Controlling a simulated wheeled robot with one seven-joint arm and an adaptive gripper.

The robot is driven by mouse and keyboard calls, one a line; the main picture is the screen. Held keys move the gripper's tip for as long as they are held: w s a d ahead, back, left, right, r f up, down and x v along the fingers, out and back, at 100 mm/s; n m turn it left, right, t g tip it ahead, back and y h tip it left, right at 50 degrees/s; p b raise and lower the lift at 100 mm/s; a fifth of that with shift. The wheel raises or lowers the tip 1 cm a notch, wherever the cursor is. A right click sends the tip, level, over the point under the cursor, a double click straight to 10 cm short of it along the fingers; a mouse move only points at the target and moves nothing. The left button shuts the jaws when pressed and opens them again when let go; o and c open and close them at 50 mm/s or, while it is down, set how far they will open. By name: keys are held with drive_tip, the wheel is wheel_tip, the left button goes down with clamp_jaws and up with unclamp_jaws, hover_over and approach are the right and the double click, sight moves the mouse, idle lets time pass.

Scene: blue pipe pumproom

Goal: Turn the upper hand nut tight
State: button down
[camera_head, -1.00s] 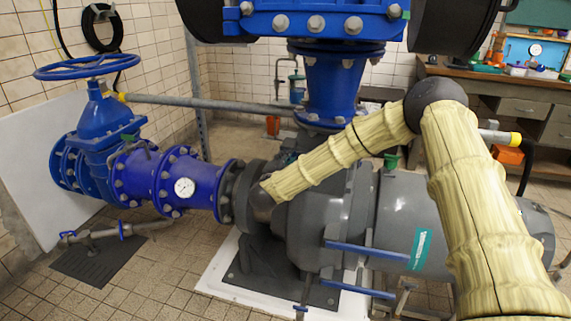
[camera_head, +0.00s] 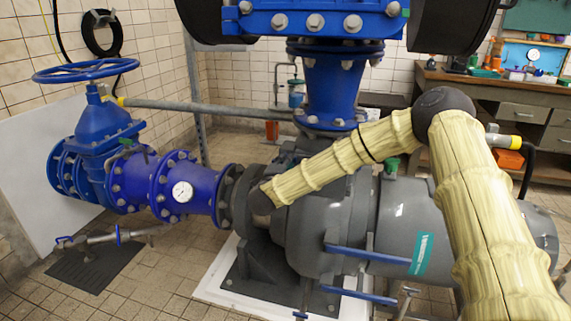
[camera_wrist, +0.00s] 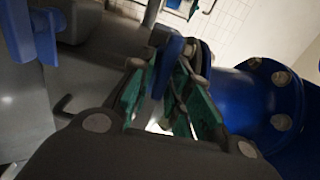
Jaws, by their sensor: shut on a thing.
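In the wrist view my gripper (camera_wrist: 168,66) has its green-padded fingers closed on either side of a small blue piece, which I take to be the upper hand nut (camera_wrist: 167,58). A grey fitting lies right behind the nut. The nut's far side and its thread are hidden, and the picture is dark there. In the head view my forearm reaches down left across the grey pump casing (camera_head: 335,225). My gripper and the nut are hidden there behind the arm and casing.
A blue flanged pipe with a round gauge (camera_head: 182,191) joins the pump at the left, below a blue handwheel (camera_head: 87,69). A large blue flanged pipe (camera_head: 331,85) rises above the pump. Blue bars (camera_head: 367,259) stick out in front. A workbench (camera_head: 500,100) stands back right.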

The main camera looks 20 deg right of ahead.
drive_tip(key=c, duration=1.5)
unclamp_jaws()
drive_tip(key=shift+s, duration=0.1)
drive_tip(key=v, duration=1.1)
drive_tip(key=shift+s+a, duration=0.25)
drive_tip(key=shift+s, duration=0.05)
drive_tip(key=shift+f, duration=0.1)
